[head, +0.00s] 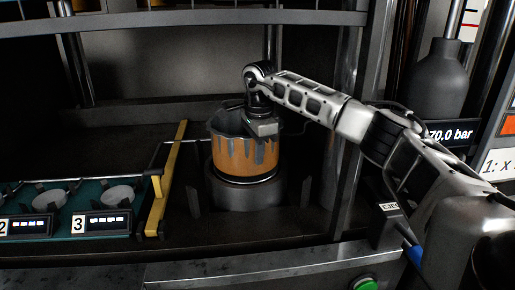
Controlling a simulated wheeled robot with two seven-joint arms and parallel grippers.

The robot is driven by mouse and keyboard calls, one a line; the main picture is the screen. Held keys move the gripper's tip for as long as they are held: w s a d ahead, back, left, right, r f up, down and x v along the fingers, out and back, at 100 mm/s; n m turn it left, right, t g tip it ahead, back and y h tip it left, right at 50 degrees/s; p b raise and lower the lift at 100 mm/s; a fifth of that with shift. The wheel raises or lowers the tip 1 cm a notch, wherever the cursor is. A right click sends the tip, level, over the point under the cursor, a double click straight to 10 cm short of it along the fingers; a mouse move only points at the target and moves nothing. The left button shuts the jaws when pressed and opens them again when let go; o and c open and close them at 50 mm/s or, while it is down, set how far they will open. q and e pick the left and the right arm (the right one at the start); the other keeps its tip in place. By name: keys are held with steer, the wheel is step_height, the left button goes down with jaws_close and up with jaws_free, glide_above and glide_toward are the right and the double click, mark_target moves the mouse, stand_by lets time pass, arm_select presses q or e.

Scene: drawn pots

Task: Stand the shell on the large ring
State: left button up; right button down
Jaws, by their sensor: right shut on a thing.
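The shell (232,158) is an orange-brown pot-like cylinder with grey drips below its dark rim. It is upright in the middle of the head view. My right gripper (262,130) comes down from above and is shut on the shell at its upper right rim. The large ring (245,196) is a grey round base directly under the shell. The shell's lower edge is at the ring's top; I cannot tell if it rests there or hangs just above. The gripper covers part of the shell's rim. My left gripper is not in view.
A yellow bar (166,180) stands left of the ring. Further left is a teal tray (70,222) with numbered round holders. Dark posts stand close around the ring. A metal frame post (352,100) rises at right, and a green button (364,285) sits at the front.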

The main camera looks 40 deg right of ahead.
stand_by(0.5)
steer(key=shift+f, duration=0.65)
steer(key=c, duration=1.5)
jaws_free()
steer(key=shift+o, duration=0.2)
steer(key=r, duration=0.8)
steer(key=s+r+b, duration=0.1)
steer(key=r, duration=0.3)
steer(key=shift+a, duration=0.2)
steer(key=shift+w, duration=0.1)
